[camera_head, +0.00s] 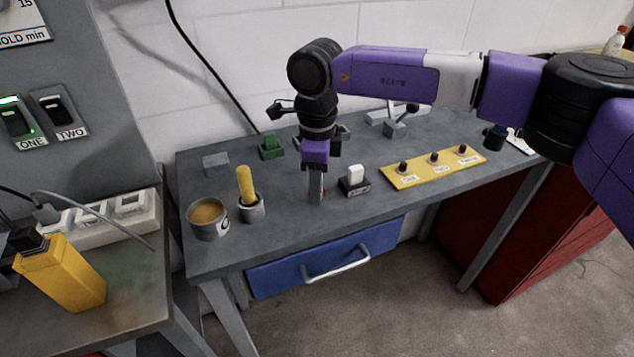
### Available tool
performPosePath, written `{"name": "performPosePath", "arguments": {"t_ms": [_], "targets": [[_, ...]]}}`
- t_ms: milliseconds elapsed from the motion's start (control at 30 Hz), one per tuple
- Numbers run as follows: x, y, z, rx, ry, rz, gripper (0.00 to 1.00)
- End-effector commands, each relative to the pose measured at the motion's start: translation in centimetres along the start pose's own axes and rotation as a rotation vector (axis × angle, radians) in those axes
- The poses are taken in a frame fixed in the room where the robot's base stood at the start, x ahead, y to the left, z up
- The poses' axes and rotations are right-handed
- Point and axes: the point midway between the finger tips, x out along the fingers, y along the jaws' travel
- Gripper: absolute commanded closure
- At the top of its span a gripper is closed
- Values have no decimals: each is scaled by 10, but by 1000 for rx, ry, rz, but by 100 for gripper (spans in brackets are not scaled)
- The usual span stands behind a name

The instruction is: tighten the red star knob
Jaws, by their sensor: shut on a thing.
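My gripper (317,192) points straight down over the middle of the grey workbench (290,228). Its fingers are shut, with their tips just above or at the bench top.
A black block with a white switch (355,175) stands just right of my gripper. A yellow panel with black knobs (432,168) lies further right. A tan-filled cup (208,218) and a pot with a yellow handle (250,208) stand left. A green block (271,147) is behind.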

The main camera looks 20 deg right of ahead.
Motion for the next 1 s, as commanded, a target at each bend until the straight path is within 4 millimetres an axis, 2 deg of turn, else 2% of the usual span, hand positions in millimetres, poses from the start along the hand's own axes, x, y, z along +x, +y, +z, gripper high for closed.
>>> {"name": "performPosePath", "arguments": {"t_ms": [1000], "targets": [[-1,-1,-1,965,1,-3,100]]}}
